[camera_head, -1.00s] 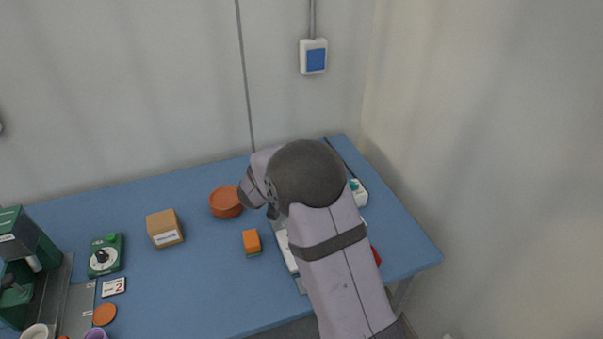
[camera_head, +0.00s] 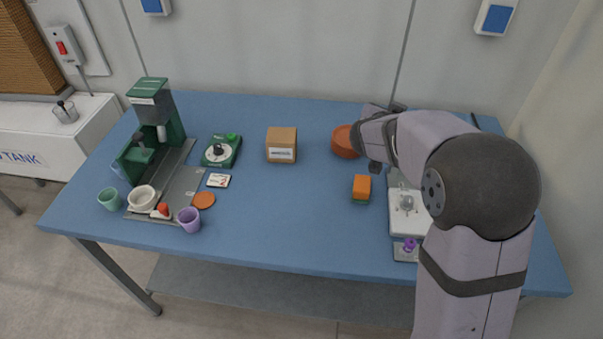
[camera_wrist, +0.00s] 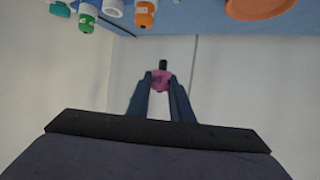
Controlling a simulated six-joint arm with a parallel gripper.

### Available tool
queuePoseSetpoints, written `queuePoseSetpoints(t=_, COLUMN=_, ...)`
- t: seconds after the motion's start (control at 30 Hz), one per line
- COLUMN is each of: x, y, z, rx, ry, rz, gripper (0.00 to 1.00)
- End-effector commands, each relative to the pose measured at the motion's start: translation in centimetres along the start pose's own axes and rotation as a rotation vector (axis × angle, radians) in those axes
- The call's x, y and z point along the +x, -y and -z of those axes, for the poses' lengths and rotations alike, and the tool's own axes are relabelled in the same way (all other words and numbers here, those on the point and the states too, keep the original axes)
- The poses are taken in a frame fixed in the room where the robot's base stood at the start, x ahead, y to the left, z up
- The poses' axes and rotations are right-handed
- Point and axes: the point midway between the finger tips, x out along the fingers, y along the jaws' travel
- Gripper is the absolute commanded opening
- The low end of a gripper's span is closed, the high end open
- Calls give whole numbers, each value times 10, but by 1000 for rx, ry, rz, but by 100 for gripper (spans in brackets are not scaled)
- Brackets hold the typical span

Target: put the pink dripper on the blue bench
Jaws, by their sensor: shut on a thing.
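The pink dripper (camera_wrist: 162,80) is between the fingertips of my gripper (camera_wrist: 161,88) in the wrist view, with a dark piece at its far end. My gripper is shut on it. In the head view my gripper (camera_head: 372,140) is beside the terracotta bowl, and the dripper cannot be made out there. The blue bench (camera_head: 290,215) runs along the wall with a wide bare area in its middle and front. In the wrist view a strip of the blue bench (camera_wrist: 190,20) shows at the top, apart from the dripper.
A terracotta bowl (camera_head: 344,142), a sponge (camera_head: 361,188) and a white tray (camera_head: 402,222) are near my arm. A cardboard box (camera_head: 281,146), green dial device (camera_head: 221,151), green machine (camera_head: 155,125) and purple cup (camera_head: 189,219) stand further left. Several bottles (camera_wrist: 145,12) show in the wrist view.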

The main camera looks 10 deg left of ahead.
Motion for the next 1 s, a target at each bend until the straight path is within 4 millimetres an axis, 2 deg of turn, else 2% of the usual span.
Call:
queuePoseSetpoints(t=0.03, x=-6, y=18, z=-8, rx=-35, ry=-5, rz=91, gripper=0)
queuePoseSetpoints(t=0.1, x=-18, y=44, z=-9, rx=-87, ry=-4, rz=210, gripper=0)
queuePoseSetpoints(t=0.2, x=-32, y=68, z=-14, rx=-140, ry=0, rz=330, gripper=0)
queuePoseSetpoints(t=0.3, x=-42, y=83, z=-20, rx=-173, ry=3, rz=408, gripper=0)
queuePoseSetpoints(t=0.67, x=-64, y=113, z=-44, rx=-247, ry=2, rz=587, gripper=0)
queuePoseSetpoints(t=1.0, x=-86, y=137, z=-84, rx=-314, ry=4, rz=754, gripper=0)
